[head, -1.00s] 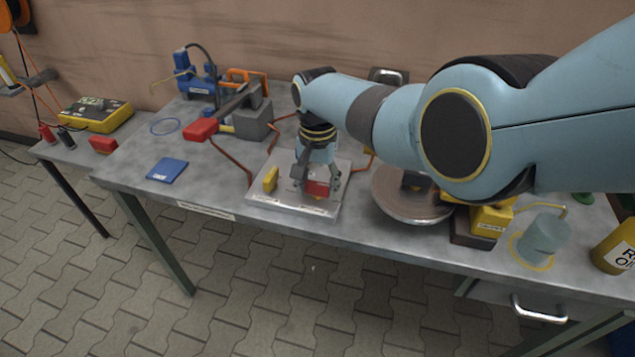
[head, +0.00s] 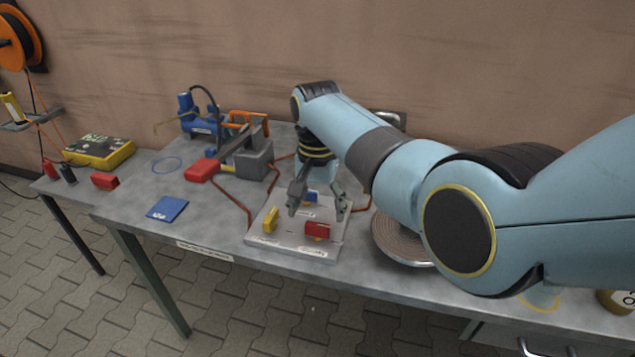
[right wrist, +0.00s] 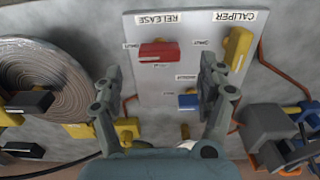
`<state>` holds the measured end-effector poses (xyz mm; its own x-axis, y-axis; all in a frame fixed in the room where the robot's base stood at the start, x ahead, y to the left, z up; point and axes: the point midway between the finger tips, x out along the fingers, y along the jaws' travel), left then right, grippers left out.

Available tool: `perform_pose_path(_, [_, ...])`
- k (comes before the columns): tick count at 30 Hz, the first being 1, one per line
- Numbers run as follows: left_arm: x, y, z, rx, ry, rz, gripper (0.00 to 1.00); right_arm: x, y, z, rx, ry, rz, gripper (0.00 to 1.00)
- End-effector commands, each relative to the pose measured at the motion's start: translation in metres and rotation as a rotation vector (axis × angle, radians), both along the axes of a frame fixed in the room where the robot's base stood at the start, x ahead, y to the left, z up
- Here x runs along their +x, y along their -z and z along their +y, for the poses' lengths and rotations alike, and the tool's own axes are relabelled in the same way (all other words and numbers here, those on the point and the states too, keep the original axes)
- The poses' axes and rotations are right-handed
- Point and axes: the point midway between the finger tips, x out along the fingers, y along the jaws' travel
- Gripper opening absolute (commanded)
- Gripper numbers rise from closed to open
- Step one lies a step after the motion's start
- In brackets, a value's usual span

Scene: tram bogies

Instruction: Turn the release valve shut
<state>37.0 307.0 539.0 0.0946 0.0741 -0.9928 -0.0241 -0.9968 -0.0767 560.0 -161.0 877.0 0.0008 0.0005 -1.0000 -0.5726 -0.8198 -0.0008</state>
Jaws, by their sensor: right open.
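The valve plate (head: 285,243) lies on the bench with three coloured handles. The red release handle (head: 317,230) is at its front right. In the right wrist view the red handle (right wrist: 159,52) lies sideways beneath the word RELEASE, with a small label at its end. The yellow caliper handle (head: 271,219) is at the left, and a blue handle (head: 311,197) sits farther back. My right gripper (head: 317,211) is open and empty above the plate, behind the red handle and apart from it. Its spread fingers (right wrist: 160,88) show in the right wrist view. My left gripper is not in view.
A round ribbed disc (head: 400,240) stands close to the plate's right. Red hoses (head: 232,197) run behind and left of it. The bench around the pad is clear.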

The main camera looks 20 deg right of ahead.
Motion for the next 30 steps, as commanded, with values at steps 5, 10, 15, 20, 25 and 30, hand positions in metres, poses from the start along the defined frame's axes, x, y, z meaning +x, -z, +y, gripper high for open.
perform_pose_path(5, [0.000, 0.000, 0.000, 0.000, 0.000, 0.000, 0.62, 0.000, -0.039, 0.000, 0.000, 0.001, -0.004, 0.75])
perform_pose_path(10, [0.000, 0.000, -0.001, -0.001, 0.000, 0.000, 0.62, 0.000, -0.061, -0.001, -0.001, 0.000, 0.000, 0.75])
perform_pose_path(15, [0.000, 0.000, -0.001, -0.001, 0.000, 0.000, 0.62, 0.000, -0.068, -0.001, -0.001, 0.000, 0.001, 0.75])
perform_pose_path(20, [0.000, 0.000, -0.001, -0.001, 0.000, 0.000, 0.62, 0.000, -0.068, -0.001, -0.001, 0.000, 0.001, 0.75])
perform_pose_path(25, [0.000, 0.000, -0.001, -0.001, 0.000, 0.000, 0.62, 0.000, -0.068, 0.000, -0.001, 0.000, 0.001, 0.75])
perform_pose_path(30, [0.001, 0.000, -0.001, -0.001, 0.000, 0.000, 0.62, -0.015, -0.055, -0.011, -0.001, -0.015, -0.010, 0.75])
